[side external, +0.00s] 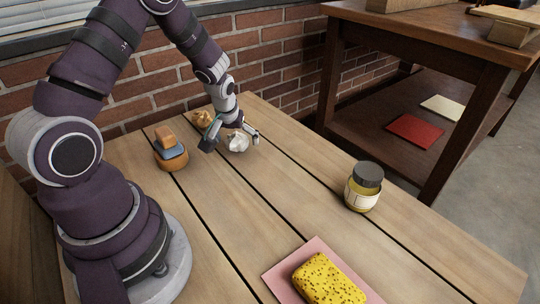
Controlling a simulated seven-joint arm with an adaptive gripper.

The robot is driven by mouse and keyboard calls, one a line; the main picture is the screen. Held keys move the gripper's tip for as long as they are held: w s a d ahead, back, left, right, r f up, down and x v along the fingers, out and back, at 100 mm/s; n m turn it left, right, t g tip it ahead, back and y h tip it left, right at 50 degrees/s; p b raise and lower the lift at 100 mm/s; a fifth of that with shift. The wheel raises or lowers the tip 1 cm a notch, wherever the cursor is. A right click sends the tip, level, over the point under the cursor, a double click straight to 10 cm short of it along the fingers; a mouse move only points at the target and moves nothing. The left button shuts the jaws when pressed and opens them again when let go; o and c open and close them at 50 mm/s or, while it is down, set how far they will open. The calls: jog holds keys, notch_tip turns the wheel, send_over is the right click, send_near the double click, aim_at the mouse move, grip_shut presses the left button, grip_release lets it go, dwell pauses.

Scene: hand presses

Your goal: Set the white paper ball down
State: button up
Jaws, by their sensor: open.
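The white paper ball (238,141) is a small crumpled lump near the far end of the wooden table. My gripper (232,142) is open around it, with one finger on the left of the ball and the other on its right. The ball appears to rest on the table top, though its underside is hard to make out. Whether either finger touches it cannot be told from this view.
A golden-brown object (203,118) sits close behind my gripper. An orange-brown stacked item (171,150) stands to the left. A capped jar (363,187) stands at the right. A yellow sponge (328,280) lies on a pink mat (283,272) at the front. The middle of the table (262,205) is clear.

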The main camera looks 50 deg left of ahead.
jog(key=v, duration=1.1)
jog(key=s+d+r+m+t+h, duration=0.2)
jog(key=s+d+r+m+h, duration=0.1)
jog(key=s+d+r+m, duration=0.6)
jog(key=d, duration=0.3)
jog(key=shift+r, duration=0.25)
